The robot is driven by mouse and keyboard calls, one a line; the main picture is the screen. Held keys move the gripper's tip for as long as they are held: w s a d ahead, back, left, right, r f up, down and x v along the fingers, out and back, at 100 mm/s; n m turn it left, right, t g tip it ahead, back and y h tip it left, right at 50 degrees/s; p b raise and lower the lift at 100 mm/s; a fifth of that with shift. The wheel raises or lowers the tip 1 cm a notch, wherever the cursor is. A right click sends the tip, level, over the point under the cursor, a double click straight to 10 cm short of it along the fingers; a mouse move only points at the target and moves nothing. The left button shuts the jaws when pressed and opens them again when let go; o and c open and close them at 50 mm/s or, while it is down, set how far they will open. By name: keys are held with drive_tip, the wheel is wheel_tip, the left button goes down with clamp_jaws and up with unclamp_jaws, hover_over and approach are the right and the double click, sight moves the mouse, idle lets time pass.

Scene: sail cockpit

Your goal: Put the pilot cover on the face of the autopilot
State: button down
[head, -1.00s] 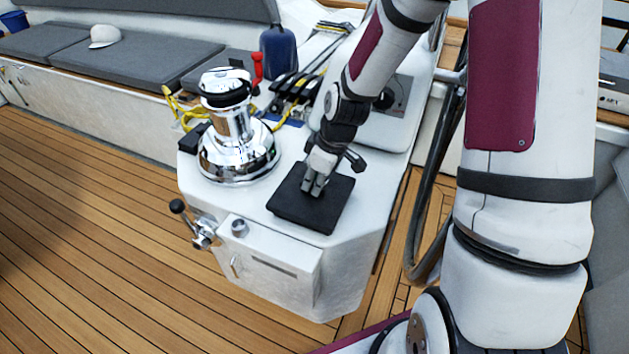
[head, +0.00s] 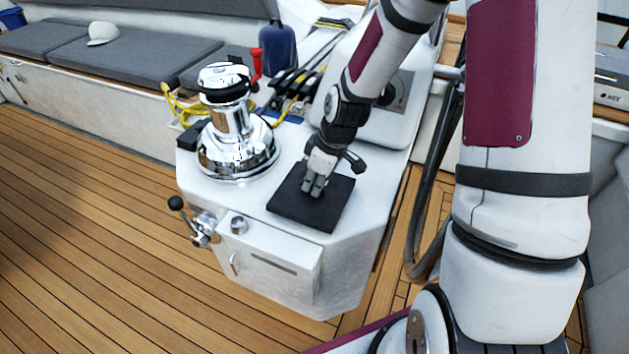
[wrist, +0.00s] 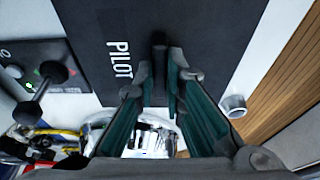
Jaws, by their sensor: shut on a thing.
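The pilot cover (head: 330,212) is a flat black square lying on the white console top in the head view. In the wrist view the cover (wrist: 205,50) fills the upper middle, with the white word PILOT on it and a dark upright tab near its centre. My gripper (head: 313,190) points down at the cover's middle. In the wrist view my gripper (wrist: 160,95) has its fingers on either side of the tab, shut on it; the exact contact is partly hidden. I cannot tell for certain which thing is the autopilot.
A chrome winch (head: 236,140) stands left of the cover. Behind my arm is a panel with a dark knob (head: 385,97); lights show on it in the wrist view (wrist: 40,80). A lever (head: 190,222) sticks out from the console's front left. The wooden deck (head: 90,230) is clear.

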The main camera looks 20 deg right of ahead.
drive_tip(key=shift+f, duration=0.7)
idle(1.6)
drive_tip(key=c, duration=1.6)
unclamp_jaws()
drive_tip(key=shift+o, duration=0.6)
drive_tip(key=o, duration=0.4)
drive_tip(key=shift+r+p, duration=2.6)
drive_tip(key=shift+r, duration=0.95)
